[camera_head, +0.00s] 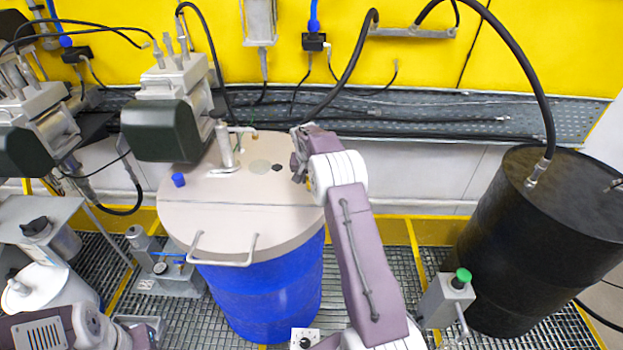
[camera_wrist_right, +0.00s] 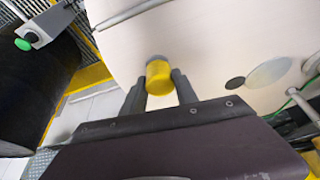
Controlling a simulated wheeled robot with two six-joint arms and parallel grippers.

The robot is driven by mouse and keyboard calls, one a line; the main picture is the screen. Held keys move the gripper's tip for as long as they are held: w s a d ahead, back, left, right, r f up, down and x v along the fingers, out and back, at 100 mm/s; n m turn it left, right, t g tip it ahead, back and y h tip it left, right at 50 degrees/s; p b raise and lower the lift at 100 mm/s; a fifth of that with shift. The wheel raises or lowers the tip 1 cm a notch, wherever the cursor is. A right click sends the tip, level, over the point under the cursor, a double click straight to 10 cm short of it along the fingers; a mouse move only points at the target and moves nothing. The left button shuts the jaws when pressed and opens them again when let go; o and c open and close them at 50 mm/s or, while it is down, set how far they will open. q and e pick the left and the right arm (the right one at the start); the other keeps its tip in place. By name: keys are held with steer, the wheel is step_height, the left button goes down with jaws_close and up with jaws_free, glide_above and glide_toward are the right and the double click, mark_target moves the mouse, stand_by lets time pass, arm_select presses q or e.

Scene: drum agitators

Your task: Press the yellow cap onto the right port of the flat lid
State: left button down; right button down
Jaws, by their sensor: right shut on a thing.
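The yellow cap (camera_wrist_right: 159,80) is between the two fingers of my right gripper (camera_wrist_right: 160,88), which is shut on it. A grey rim shows just beyond the cap in the wrist view; I cannot tell if it is the right port, or if the cap touches it. The flat beige lid (camera_head: 225,215) covers a blue drum (camera_head: 265,295).
A blue cap (camera_head: 178,180) is on the lid's left side. A dark green motor (camera_head: 160,130) and an upright fitting stand at its back left. A looped handle (camera_head: 222,260) is at the front. A black drum (camera_head: 540,240) stands right, beside a green-button post (camera_head: 447,298).

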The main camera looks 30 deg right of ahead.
steer(key=shift+f+b, duration=0.3)
steer(key=shift+f, duration=0.1)
stand_by(0.5)
steer(key=shift+s+a+f, duration=0.1)
steer(key=shift+s+f, duration=0.15)
steer(key=shift+f, duration=0.05)
stand_by(0.4)
steer(key=c, duration=0.9)
jaws_free()
steer(key=shift+w, duration=0.1)
steer(key=shift+o, duration=0.2)
steer(key=shift+w, duration=0.1)
steer(key=shift+r, duration=0.1)
steer(key=shift+r, duration=0.1)
step_height(320, 180, up, 4)
steer(key=p, duration=0.3)
